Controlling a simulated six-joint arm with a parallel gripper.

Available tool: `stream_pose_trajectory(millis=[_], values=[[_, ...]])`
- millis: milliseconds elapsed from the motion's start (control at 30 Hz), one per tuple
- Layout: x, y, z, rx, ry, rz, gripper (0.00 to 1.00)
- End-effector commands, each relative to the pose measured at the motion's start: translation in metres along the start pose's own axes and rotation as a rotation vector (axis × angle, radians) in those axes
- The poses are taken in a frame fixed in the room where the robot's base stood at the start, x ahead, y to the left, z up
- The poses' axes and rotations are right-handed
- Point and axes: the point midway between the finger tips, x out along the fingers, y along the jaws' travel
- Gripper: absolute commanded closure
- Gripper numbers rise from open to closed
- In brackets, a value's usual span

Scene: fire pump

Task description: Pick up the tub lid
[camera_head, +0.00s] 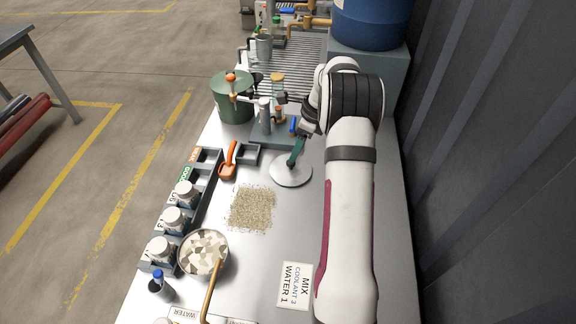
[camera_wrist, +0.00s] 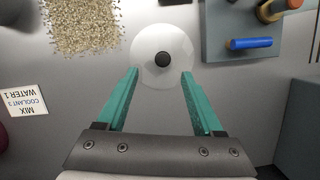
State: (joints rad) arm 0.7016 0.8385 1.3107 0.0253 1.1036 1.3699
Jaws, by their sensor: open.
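The tub lid (camera_head: 291,171) is a round whitish disc lying flat on the grey metal bench, right of the patch of granules. In the wrist view the lid (camera_wrist: 149,58) shows a dark round knob (camera_wrist: 163,59) at its middle. My gripper (camera_wrist: 160,72) has two green fingers, spread apart and empty, with their tips over the lid's near edge and the knob just beyond, between their lines. In the head view my gripper (camera_head: 293,164) is above the lid and hides part of it, including the knob. A green tub (camera_head: 233,105) stands further back on the left.
Beige granules (camera_head: 252,208) lie left of the lid. An orange scoop (camera_head: 229,160) and a grey block with a blue-handled item (camera_wrist: 250,43) are close by. A pan (camera_head: 203,253), a rack of jars (camera_head: 172,220) and a sign card (camera_head: 295,286) are nearer the front.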

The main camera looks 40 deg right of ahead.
Motion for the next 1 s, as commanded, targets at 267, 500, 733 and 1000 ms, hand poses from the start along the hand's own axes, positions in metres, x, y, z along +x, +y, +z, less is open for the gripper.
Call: stream_pose_trajectory(millis=[267, 500, 733, 1000], values=[[0.046, -0.004, 0.0, -0.002, 0.001, 0.002, 0.31], [0.07, -0.005, 0.0, -0.003, -0.001, -0.003, 0.31], [0.069, -0.005, 0.0, -0.004, -0.001, -0.003, 0.48], [0.069, -0.005, 0.0, -0.004, -0.001, -0.003, 0.96]])
